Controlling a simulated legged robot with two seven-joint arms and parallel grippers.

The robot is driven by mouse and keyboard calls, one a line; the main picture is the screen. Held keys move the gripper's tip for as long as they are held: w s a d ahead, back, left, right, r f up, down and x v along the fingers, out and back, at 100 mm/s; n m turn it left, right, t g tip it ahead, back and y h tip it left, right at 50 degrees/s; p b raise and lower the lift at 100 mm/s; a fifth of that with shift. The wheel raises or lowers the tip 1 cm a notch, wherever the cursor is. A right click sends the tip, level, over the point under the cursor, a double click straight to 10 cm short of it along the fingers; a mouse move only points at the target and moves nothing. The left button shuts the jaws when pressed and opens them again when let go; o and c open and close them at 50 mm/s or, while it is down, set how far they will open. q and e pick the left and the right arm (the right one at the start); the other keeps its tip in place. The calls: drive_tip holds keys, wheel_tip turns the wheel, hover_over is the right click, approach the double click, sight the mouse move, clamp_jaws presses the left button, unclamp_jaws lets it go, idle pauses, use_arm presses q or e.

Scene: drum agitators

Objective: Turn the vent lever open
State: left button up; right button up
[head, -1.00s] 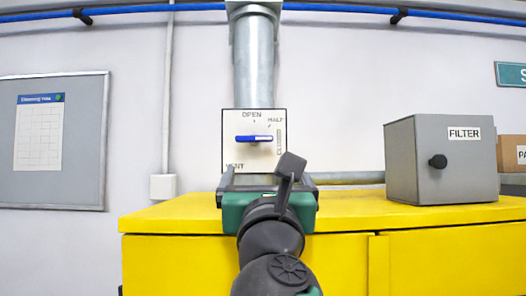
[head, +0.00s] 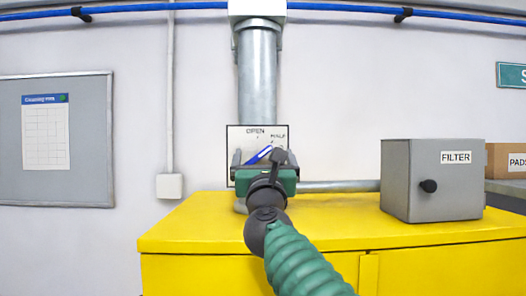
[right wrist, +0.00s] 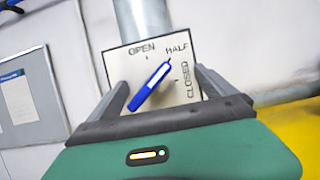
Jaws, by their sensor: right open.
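The vent lever (head: 258,154) is a blue bar on a white square panel (head: 240,135) marked OPEN, HALF and CLOSED. It slants from lower left to upper right, its upper end close to the HALF mark. It also shows in the right wrist view (right wrist: 149,87). My right gripper (head: 264,156) faces the panel, open, with its grey fingers spread to either side of the lever; they also show in the right wrist view (right wrist: 162,82). I cannot tell whether a finger touches it. My gripper body hides the panel's lower part. My left gripper is out of view.
A yellow cabinet (head: 200,222) stands below the panel. A grey FILTER box (head: 455,185) with a black knob sits on it at right, beside a cardboard box (head: 500,160). A metal duct (head: 257,80) rises above the panel. A grey board (head: 92,140) hangs at left.

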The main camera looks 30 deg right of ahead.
drive_tip(key=shift+w+a, duration=0.1)
drive_tip(key=shift+a, duration=0.1)
drive_tip(key=shift+c, duration=0.4)
drive_tip(key=shift+w+a, duration=0.4)
drive_tip(key=shift+a, duration=0.35)
drive_tip(key=c, duration=0.7)
drive_tip(key=shift+a, duration=0.1)
drive_tip(key=shift+c, duration=1.3)
drive_tip(key=shift+s+d, duration=0.3)
drive_tip(key=shift+d, duration=0.25)
drive_tip(key=c, duration=0.7)
drive_tip(key=shift+c, duration=1.4)
drive_tip(key=shift+a, duration=0.2)
clamp_jaws()
